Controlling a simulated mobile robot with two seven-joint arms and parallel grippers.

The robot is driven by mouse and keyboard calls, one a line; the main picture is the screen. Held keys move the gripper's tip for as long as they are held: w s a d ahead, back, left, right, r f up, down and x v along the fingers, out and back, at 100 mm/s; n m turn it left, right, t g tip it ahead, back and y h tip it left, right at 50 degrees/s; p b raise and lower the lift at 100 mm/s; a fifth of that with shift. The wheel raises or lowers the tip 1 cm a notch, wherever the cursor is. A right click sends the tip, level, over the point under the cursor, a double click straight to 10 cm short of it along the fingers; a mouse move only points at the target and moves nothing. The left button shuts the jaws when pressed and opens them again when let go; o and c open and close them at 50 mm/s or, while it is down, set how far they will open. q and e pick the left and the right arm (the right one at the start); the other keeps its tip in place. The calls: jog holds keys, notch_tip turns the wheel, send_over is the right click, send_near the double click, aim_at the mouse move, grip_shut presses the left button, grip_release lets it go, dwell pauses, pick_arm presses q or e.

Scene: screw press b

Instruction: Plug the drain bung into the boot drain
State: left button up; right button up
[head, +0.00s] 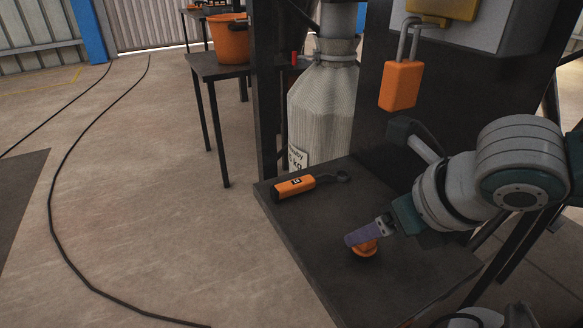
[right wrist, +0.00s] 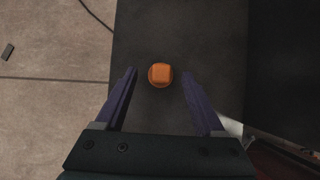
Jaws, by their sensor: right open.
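The orange drain bung (head: 364,250) stands on the dark table top (head: 316,235) near its front right part. In the right wrist view the fingers (right wrist: 159,76) stand apart, with a gap on both sides of the bung. I cannot make out the boot drain for certain. My left gripper is not seen.
An orange and black handled tool (head: 295,187) lies at the table's left. A white bulk sack (head: 325,110) hangs behind the table. An orange padlock (head: 401,84) hangs on the dark panel. An orange bucket (head: 229,42) stands on a side table (head: 212,70). Floor to the left is mostly clear.

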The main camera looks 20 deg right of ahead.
aim_at(364, 245)
jog(key=x, duration=0.1)
jog(key=b+x, duration=0.1)
jog(key=x, duration=0.1)
jog(key=shift+s+d+f, duration=0.15)
jog(key=shift+s+f, duration=0.05)
jog(key=shift+f, duration=0.15)
jog(key=shift+w+f+b, duration=0.25)
jog(key=shift+w+b, duration=0.1)
jog(key=shift+b, duration=0.05)
grip_shut()
